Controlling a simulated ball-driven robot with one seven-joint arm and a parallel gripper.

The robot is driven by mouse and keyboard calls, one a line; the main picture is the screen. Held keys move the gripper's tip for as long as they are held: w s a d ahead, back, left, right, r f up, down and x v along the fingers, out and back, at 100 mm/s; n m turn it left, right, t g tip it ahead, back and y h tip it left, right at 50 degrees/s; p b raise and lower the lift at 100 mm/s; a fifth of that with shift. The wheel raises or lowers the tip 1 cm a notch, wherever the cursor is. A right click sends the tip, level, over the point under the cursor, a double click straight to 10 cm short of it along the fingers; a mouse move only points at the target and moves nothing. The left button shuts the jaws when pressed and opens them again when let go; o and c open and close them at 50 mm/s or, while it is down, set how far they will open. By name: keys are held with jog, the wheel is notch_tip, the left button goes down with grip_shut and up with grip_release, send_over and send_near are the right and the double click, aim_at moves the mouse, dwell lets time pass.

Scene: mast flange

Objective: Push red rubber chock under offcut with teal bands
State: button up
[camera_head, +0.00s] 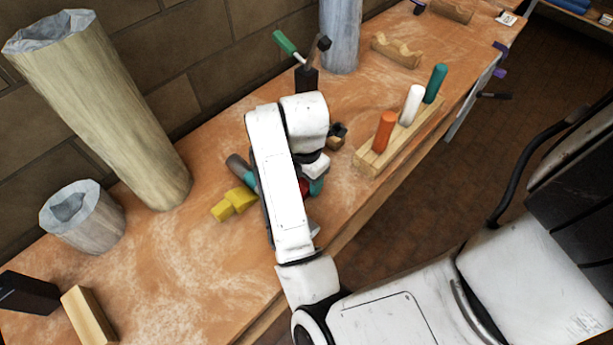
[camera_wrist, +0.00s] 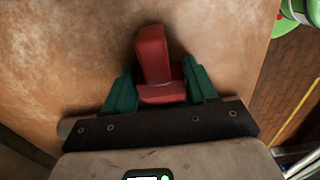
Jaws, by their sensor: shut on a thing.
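The red rubber chock (camera_wrist: 152,55) is between the two teal fingers of my gripper (camera_wrist: 162,88) in the wrist view, and my gripper is shut on it. A small red part of the chock (camera_head: 304,187) shows beside my arm in the head view, next to a teal finger. A grey round offcut with a teal band (camera_head: 238,166) lies on the bench just left of my arm. My arm hides its right part, so I cannot tell its full length. The offcut is not seen in the wrist view. Whether the chock touches the bench is unclear.
A yellow chock (camera_head: 234,204) lies against the left of my arm, near the offcut. A wooden rack with orange, white and teal pegs (camera_head: 376,160) stands right. A tall tube (camera_head: 110,105) and a short one (camera_head: 85,222) stand left. The bench front edge is close.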

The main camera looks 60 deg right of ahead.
jog(key=o, duration=1.2)
notch_tip(320, 180, up, 11)
jog(key=p, duration=0.5)
jog(key=shift+f+p, duration=0.1)
jog(key=shift+p, duration=0.2)
jog(key=shift+a, duration=0.1)
